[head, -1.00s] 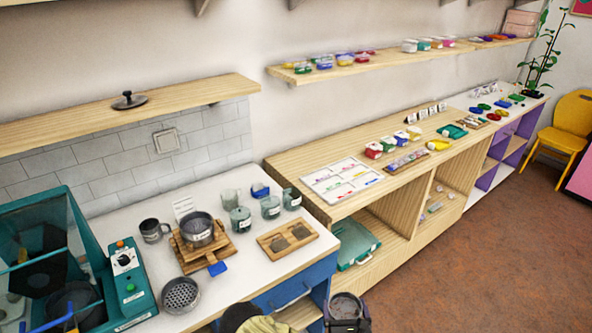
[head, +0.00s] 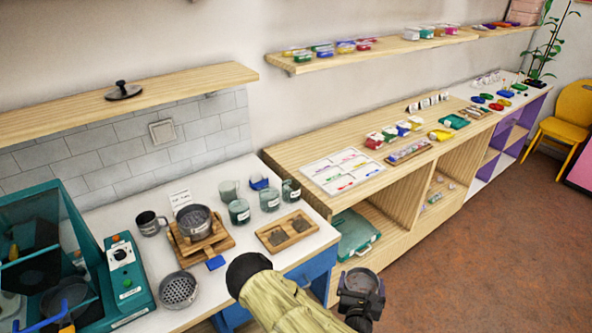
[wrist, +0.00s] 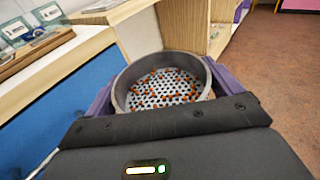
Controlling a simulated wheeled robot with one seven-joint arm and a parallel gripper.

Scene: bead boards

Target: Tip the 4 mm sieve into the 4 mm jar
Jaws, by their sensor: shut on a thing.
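My gripper (head: 360,302) is shut on a round grey sieve (head: 362,284) and holds it out over the floor, in front of the cabinets. In the wrist view the sieve (wrist: 165,86) sits between the purple fingers, roughly level. Several small orange-brown beads lie on its perforated bottom. Glass jars with white labels stand on the white counter: one (head: 239,212) at the left, one (head: 270,200) in the middle and one (head: 291,190) at the right. The labels are too small to read, so I cannot tell which is the 4 mm jar.
A grey pan (head: 193,220) sits on a wooden stand. Another perforated sieve (head: 178,289) lies at the counter front. A teal machine (head: 128,277) stands left. The floor at right is clear.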

